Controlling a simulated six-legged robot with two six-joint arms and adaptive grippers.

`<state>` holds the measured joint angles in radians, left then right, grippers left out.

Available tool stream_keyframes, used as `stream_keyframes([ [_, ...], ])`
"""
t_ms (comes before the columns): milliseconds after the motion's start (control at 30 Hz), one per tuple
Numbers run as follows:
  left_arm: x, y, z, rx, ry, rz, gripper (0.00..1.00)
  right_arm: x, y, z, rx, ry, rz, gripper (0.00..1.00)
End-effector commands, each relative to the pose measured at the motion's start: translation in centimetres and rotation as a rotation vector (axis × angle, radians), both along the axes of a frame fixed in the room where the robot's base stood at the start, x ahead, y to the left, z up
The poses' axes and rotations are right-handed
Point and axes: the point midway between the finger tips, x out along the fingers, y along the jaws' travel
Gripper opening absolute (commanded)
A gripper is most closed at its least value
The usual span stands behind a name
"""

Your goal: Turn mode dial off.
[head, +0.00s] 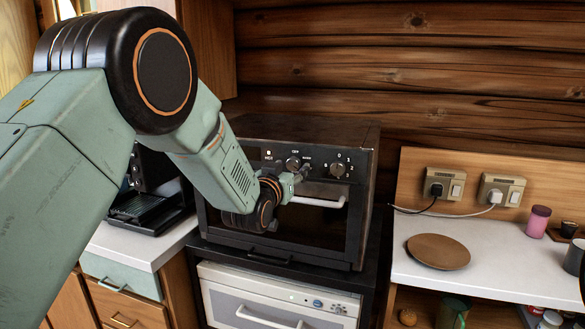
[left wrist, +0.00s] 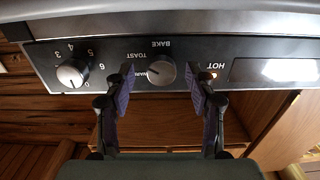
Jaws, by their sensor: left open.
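The toaster oven (head: 225,215) stands on a dark shelf, its control panel along the top front. The mode dial (left wrist: 161,71) is a round silver knob with BAKE, TOAST and WARM marks around it, seen upside down in the left wrist view; it also shows in the head view (head: 293,163). My left gripper (head: 303,171) is open in front of the panel, with one fingertip on either side of the mode dial. No clear contact with the knob shows. The dial's exact setting is hard to read. My right gripper is not in view.
A numbered timer dial (head: 338,169) sits beside the mode dial. The oven door handle (head: 318,202) runs just below the gripper. A counter with a brown plate (head: 438,251) stands at right.

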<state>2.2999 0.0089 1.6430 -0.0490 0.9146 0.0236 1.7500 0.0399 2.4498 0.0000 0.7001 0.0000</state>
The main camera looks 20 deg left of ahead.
Motion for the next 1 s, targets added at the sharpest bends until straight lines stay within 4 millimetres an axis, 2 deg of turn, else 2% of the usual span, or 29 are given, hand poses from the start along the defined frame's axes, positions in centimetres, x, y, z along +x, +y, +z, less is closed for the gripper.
stream_keyframes([
  [167,0.8,-0.27,0.0,-0.001,0.0,-0.001,0.56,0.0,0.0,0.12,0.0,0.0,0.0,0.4],
  [433,0.87,-0.33,-0.02,0.0,0.0,-0.002,0.56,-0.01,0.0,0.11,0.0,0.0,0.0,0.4],
  [1000,0.85,-0.25,-0.01,-0.001,0.0,-0.001,0.08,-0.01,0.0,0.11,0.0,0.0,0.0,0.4],
])
